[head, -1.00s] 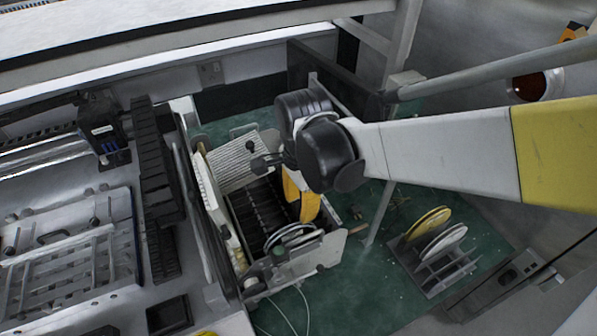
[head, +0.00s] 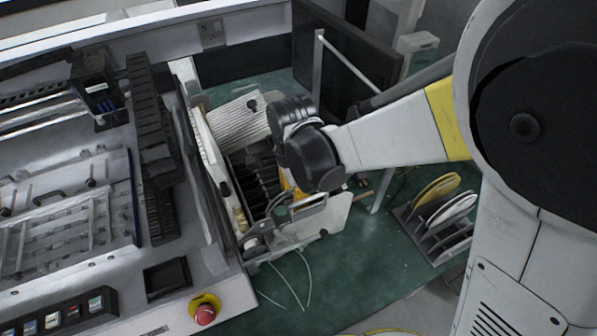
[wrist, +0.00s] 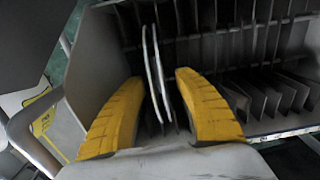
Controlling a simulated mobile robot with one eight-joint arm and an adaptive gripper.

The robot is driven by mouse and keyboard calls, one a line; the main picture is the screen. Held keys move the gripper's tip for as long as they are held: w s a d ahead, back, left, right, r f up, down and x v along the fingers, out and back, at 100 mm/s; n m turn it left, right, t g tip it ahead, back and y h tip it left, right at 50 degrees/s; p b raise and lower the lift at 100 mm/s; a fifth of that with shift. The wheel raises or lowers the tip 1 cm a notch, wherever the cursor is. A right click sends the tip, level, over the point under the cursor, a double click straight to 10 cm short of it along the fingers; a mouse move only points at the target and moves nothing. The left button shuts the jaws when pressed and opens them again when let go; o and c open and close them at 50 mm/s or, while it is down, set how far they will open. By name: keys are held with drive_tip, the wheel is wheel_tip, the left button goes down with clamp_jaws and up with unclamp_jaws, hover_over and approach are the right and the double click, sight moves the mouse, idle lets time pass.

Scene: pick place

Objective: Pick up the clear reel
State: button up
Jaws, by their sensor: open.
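A thin, pale reel (wrist: 151,65), which appears to be the clear reel, stands on edge in a slotted rack (wrist: 215,45). In the wrist view it is seen nearly edge-on, as two thin rims. My gripper (wrist: 158,82) has its yellow fingers spread, one on each side of the reel, with visible gaps to both. In the head view my gripper (head: 291,184) is over the slotted box, and my wrist hides most of its fingers. A reel rim (head: 280,203) shows just below them, partly hidden.
The box has dark dividers (head: 262,180) and light side walls. A small rack at the right holds a yellow reel (head: 436,188) and a white reel (head: 453,209). A machine bench with a red stop button (head: 205,314) stands at left. Green floor (head: 365,265) is open in front.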

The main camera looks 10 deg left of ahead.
clamp_jaws()
idle(0.4)
